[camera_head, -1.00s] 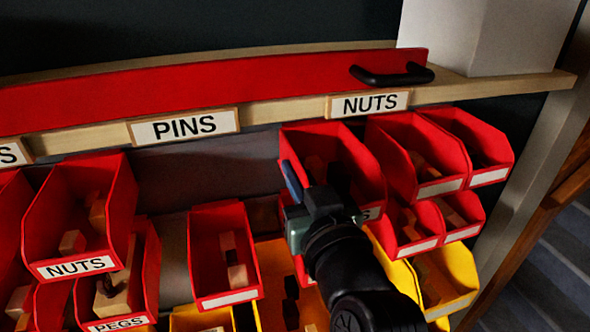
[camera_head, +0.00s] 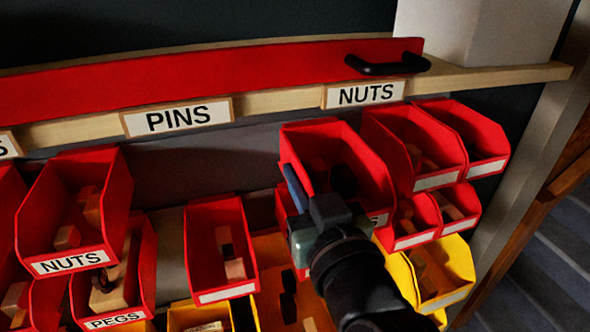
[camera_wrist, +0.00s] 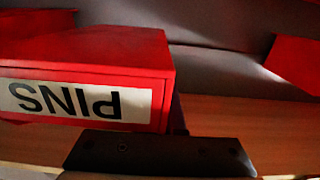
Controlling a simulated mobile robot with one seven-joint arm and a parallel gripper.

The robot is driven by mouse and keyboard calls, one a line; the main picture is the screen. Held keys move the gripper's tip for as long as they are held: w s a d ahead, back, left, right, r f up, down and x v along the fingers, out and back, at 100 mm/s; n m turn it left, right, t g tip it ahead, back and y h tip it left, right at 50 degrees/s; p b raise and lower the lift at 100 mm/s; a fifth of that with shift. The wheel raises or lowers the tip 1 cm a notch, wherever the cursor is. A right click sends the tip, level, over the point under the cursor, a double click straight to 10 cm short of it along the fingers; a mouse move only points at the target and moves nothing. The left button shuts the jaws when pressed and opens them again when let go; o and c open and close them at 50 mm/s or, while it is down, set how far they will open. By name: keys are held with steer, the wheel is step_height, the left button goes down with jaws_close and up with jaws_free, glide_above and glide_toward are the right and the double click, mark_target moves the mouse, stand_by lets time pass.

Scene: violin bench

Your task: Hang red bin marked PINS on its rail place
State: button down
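The red bin marked PINS (camera_head: 320,140) is in the head view below the right NUTS sign, with small blocks inside. Its front is mostly hidden by my gripper (camera_head: 302,196), and only the label's last letter shows. My gripper is at the bin's front left and appears shut on it. In the wrist view the bin (camera_wrist: 130,55) fills the upper left, its PINS label upside down. A dark gripper part (camera_wrist: 160,153) lies below it. The PINS sign (camera_head: 178,118) is on the wooden ledge, with a bare grey rail stretch (camera_head: 200,165) under it.
A red NUTS bin (camera_head: 80,205) hangs left of the bare stretch. A red bin (camera_head: 220,245) sits below it. More red bins (camera_head: 415,150) are close on the right, and a yellow bin (camera_head: 445,270) is lower right. A black handle (camera_head: 388,66) is above.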

steer(key=v, duration=0.9)
stand_by(0.8)
steer(key=shift+s+d+r+p, duration=0.15)
steer(key=shift+s+p, duration=0.3)
steer(key=shift+p, duration=0.45)
steer(key=shift+p+v, duration=2.1)
steer(key=shift+v, duration=0.15)
steer(key=shift+d, duration=0.1)
